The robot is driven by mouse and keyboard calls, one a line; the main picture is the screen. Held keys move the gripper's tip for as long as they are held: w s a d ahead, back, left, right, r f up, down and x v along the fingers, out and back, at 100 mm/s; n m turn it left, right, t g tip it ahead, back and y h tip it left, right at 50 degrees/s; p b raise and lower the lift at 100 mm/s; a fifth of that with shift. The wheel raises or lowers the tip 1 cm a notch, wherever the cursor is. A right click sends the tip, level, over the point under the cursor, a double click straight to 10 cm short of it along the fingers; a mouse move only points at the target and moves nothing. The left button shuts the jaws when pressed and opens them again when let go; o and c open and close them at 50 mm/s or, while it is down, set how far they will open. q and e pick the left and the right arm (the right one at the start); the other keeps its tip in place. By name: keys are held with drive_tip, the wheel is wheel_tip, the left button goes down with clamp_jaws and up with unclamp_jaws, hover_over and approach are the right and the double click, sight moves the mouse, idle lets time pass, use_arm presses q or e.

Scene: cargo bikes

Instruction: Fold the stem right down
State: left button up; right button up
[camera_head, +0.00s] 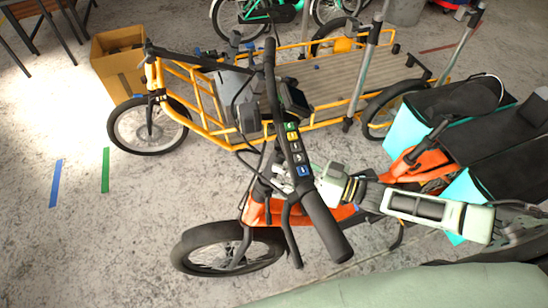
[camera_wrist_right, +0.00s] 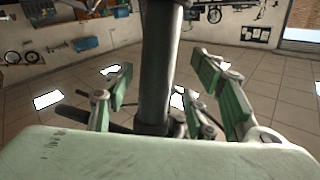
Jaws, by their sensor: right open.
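The orange bike (camera_head: 259,212) stands in the foreground, with its front wheel (camera_head: 228,250) at the lower left. Its black handlebar (camera_head: 269,75) runs lengthwise through the middle of the head view, with a row of coloured buttons and a dark display (camera_head: 294,98). The handlebar is up above the frame. The stem (camera_wrist_right: 160,60) stands as a dark, near-upright post in the right wrist view. My right gripper (camera_wrist_right: 163,82) is open, with a green-padded finger on each side of the stem. In the head view the handlebar partly hides its fingers. My left gripper is not in view.
A yellow cargo bike (camera_head: 215,118) with a slatted bed (camera_head: 335,85) stands just behind. Black and turquoise bags (camera_head: 410,125) are at the right. A cardboard box (camera_head: 118,68) stands at the upper left. The floor at the left is clear, with blue and green tape strips.

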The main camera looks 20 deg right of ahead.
drive_tip(key=x, duration=0.2)
drive_tip(key=shift+w+a, duration=0.15)
drive_tip(key=shift+w, duration=0.2)
drive_tip(key=shift+w+a+p, duration=0.25)
drive_tip(key=shift+a+p, duration=0.05)
drive_tip(key=shift+w+a+f, duration=0.1)
drive_tip(key=shift+a, duration=0.05)
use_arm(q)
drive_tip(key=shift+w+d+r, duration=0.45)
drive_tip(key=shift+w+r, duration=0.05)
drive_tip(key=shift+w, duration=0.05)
use_arm(e)
clamp_jaws()
